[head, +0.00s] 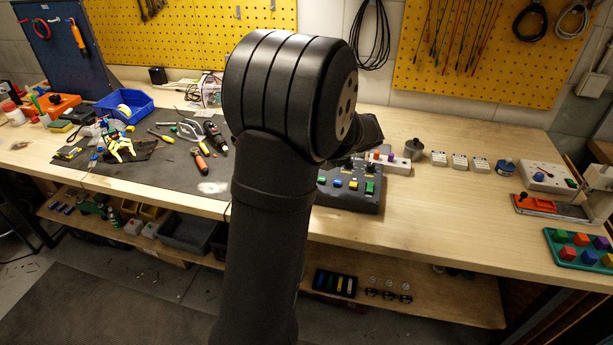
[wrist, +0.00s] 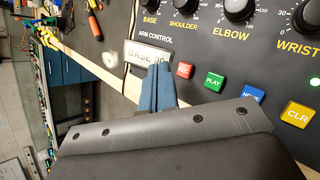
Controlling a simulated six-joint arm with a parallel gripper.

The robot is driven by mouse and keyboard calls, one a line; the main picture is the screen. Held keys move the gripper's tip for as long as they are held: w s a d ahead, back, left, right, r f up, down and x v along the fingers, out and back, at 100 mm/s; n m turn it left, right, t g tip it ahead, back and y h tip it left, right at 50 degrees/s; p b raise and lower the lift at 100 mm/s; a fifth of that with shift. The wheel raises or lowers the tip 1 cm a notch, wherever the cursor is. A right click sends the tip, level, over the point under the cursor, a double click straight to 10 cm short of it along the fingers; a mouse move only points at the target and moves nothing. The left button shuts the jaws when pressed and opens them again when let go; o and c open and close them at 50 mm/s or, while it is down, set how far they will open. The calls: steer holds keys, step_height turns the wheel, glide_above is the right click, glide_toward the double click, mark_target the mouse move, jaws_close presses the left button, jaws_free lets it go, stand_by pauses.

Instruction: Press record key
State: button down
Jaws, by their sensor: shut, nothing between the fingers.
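The record key (wrist: 185,70) is a red square button marked REC in the wrist view. It sits on the dark control box (wrist: 207,51) at the left end of a row of colored keys. My gripper (wrist: 155,70) is shut and empty, with its blue fingers just left of the red key. The fingertips overlap the lower right part of the display (wrist: 141,55), which reads BASE 90. I cannot tell whether they touch the panel. In the head view the control box (head: 345,198) is partly behind my arm, and my gripper is hidden.
The green PLAY key (wrist: 215,81), blue HOME key (wrist: 252,94) and yellow CLR key (wrist: 297,114) run to the right. Several knobs, including the ELBOW knob (wrist: 238,8), stand above the keys. Bare wooden bench (head: 450,210) lies right of the box.

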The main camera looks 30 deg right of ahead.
steer(key=shift+f, duration=1)
steer(key=shift+f, duration=0.1)
stand_by(1.2)
steer(key=shift+f, duration=0.35)
steer(key=shift+f, duration=0.45)
stand_by(0.6)
stand_by(0.4)
steer(key=shift+r, duration=0.9)
steer(key=shift+r, duration=2.5)
